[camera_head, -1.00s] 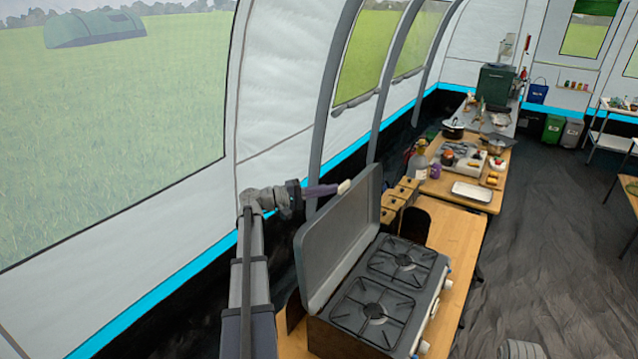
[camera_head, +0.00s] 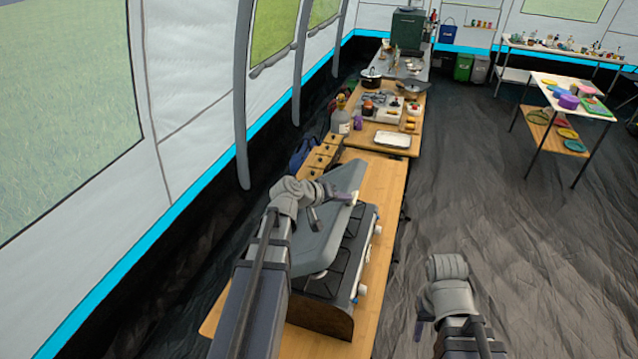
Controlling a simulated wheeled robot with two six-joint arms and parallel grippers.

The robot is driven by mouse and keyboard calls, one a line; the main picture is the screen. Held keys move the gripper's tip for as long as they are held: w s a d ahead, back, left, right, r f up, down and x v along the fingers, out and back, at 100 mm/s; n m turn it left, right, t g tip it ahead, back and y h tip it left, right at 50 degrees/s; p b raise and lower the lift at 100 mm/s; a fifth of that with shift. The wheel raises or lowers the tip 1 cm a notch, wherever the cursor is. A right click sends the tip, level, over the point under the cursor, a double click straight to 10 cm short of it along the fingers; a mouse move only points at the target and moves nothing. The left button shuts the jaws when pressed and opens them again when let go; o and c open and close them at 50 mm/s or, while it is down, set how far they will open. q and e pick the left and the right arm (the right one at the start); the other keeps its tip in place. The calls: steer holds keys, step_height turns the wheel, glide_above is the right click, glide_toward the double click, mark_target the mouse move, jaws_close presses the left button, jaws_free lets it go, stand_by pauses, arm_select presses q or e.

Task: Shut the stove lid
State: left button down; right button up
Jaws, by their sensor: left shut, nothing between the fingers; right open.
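The stove (camera_head: 352,283) is a grey two-burner camp stove on the wooden table, with its knobs on the right side. Its grey lid (camera_head: 322,245) is hinged on the left and tilts over the burners, part way down. It hides much of the hob, with a strip of grate showing at the right. My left gripper (camera_head: 352,198) is shut and empty, at the lid's far upper part; whether it touches is hard to tell. My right gripper (camera_head: 422,322) is low, right of the stove, over the floor; only a small part of its fingers shows beside its wrist.
The wooden table (camera_head: 385,180) has bare room beyond the stove. Farther back are a white tray (camera_head: 392,140), a bottle (camera_head: 341,121) and cookware. The dark floor (camera_head: 490,210) to the right is open, up to a side table with colourful dishes.

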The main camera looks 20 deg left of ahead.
arm_select(q)
steer(key=d+f+m+y+b, duration=0.1)
steer(key=d+f+y+b, duration=0.1)
steer(key=d+f+b, duration=0.3)
steer(key=d+f+m+y+b, duration=0.1)
steer(key=d+f+y+b, duration=0.1)
steer(key=d+f+b, duration=0.4)
step_height(320, 180, down, 8)
steer(key=w+b, duration=0.1)
steer(key=b, duration=0.3)
steer(key=shift+g, duration=0.4)
arm_select(e)
step_height(320, 180, down, 16)
arm_select(q)
steer(key=shift+s+f+b, duration=0.15)
steer(key=shift+b, duration=0.15)
arm_select(e)
steer(key=shift+s+f, duration=0.1)
steer(key=shift+s, duration=0.05)
arm_select(q)
steer(key=s+r+p, duration=0.6)
steer(key=r+p, duration=0.5)
steer(key=shift+s+d+r, duration=0.25)
steer(key=shift+s+r, duration=0.05)
steer(key=shift+s, duration=0.05)
arm_select(e)
step_height(320, 180, up, 11)
steer(key=s+d, duration=0.1)
steer(key=shift+s, duration=0.15)
